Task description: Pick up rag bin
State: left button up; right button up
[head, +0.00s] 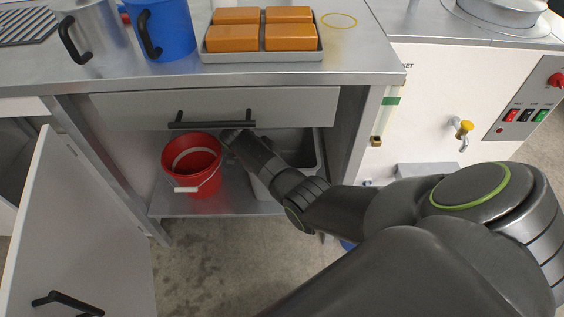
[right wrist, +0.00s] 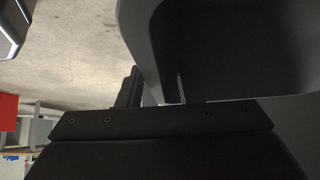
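A grey bin (head: 307,149), which I take to be the rag bin, stands on the low shelf under the counter, right of a red bucket (head: 191,165). My right arm crosses in front of it and hides much of it. In the right wrist view the dark bin (right wrist: 146,42) fills the upper right. My right gripper (right wrist: 160,88) is at its rim, one finger outside the wall and the other on the inner side. Light shows between the outer finger and the wall, so it looks open. My left gripper is not in view.
A closed drawer with a black handle (head: 211,124) is just above the shelf. An open cabinet door (head: 85,215) stands at the left. The counter (head: 365,70) carries a tray of orange blocks (head: 262,57) and a blue pitcher (head: 172,30). A white machine (head: 425,110) stands right.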

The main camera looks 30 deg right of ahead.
jog(key=x, duration=0.2)
jog(key=shift+d+f, duration=0.15)
jog(key=shift+f, duration=0.05)
jog(key=shift+c, duration=0.4)
grip_shut()
jog(key=shift+s, duration=0.2)
dwell(0.5)
